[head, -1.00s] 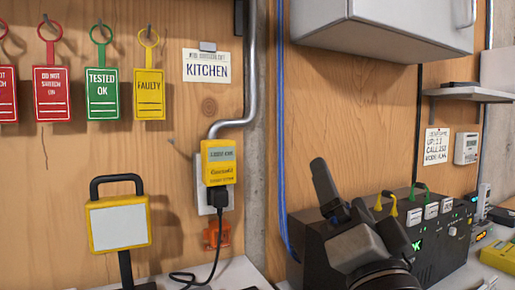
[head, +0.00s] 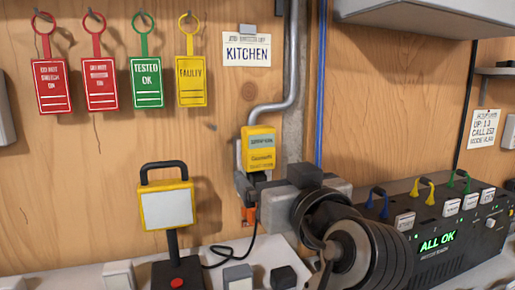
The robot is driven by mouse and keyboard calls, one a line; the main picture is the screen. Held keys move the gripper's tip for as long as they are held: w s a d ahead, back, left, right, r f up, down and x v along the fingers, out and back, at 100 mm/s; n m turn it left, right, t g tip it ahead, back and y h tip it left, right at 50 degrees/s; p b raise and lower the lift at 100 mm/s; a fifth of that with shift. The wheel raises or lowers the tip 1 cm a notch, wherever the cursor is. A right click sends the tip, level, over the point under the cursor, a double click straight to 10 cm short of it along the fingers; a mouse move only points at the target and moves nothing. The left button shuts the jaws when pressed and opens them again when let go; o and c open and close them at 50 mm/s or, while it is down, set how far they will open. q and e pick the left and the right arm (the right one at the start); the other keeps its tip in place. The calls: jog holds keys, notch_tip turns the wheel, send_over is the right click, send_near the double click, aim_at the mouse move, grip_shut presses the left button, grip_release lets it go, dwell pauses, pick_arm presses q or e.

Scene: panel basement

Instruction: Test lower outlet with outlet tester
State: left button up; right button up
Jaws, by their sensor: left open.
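A yellow plug-in device (head: 259,141) with a grey display sits on the wall outlet below the KITCHEN sign. A black plug (head: 258,177) with a black cord sits just under it. An orange piece (head: 249,215) shows low on the wall there; I cannot tell whether it is the outlet tester. My right gripper is not in view.
A yellow-framed panel on a stand (head: 167,207) with a red button stands left. A black console (head: 440,240) reading ALL OK, with coloured leads, is at right. Small blocks (head: 238,277) lie on the bench. Tags (head: 146,82) hang above. A grey cabinet (head: 420,12) overhangs upper right.

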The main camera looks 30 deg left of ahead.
aim_at(261, 163)
pick_arm(q)
jog(key=shift+x, duration=3.7)
jog(key=c, duration=1.7)
jog(key=shift+b+v, duration=0.6)
jog(key=shift+v, duration=2.4)
jog(key=shift+c, duration=0.2)
